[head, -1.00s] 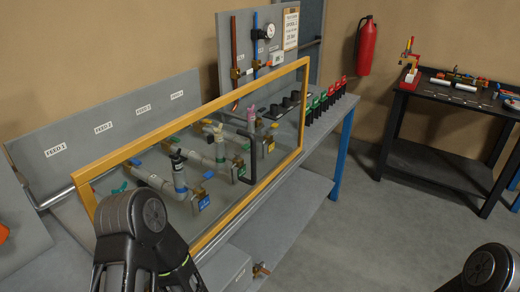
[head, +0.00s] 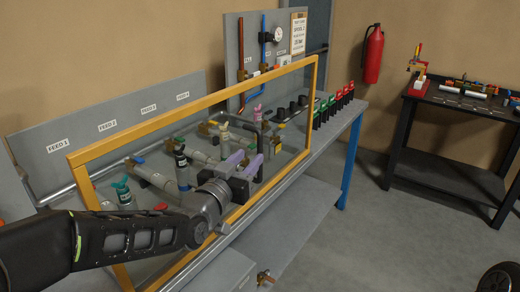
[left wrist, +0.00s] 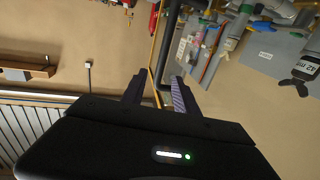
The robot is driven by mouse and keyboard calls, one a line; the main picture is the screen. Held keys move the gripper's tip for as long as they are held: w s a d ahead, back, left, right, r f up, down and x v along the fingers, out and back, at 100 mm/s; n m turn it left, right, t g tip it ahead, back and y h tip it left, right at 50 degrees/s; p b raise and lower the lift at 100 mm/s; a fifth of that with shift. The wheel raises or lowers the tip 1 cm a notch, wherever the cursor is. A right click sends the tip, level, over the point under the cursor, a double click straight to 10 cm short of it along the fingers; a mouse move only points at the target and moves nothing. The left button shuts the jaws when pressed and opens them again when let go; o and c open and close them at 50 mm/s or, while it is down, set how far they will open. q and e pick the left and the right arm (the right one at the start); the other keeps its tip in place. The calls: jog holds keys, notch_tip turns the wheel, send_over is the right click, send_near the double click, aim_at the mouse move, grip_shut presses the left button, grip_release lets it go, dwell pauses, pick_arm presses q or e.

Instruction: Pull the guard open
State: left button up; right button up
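The guard (head: 192,101) is a clear panel in a yellow frame, standing upright along the front of the bench over pipes and valves. Its black bar handle (head: 261,142) is near the right end of the panel. My left gripper (head: 250,163) is at the handle, with its lavender finger pads apart. In the left wrist view, the dark handle bar (left wrist: 172,40) runs down between the two open fingers (left wrist: 157,88), closer to the right one. The yellow frame edge also shows there. Whether a finger touches the bar I cannot tell. My right gripper is out of view.
Behind the panel are labelled feed plates (head: 108,127) and valves. A gauge board (head: 262,55) stands at the back. Several red and green tagged parts (head: 333,102) line the bench's right end. A black side table (head: 455,110) stands right, with open floor before it.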

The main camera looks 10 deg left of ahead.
aim_at(259, 148)
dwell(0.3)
pick_arm(q)
jog(key=w+p, duration=0.1)
jog(key=w, duration=0.1)
jog(key=w+d, duration=0.1)
jog(key=w, duration=0.2)
jog(key=w+p, duration=0.1)
jog(key=w, duration=0.1)
jog(key=shift+w+d+f+p, duration=0.1)
jog(key=shift+w+d+p, duration=0.1)
jog(key=shift+w+p, duration=0.15)
jog(key=shift+c, duration=0.5)
grip_shut()
dwell(0.7)
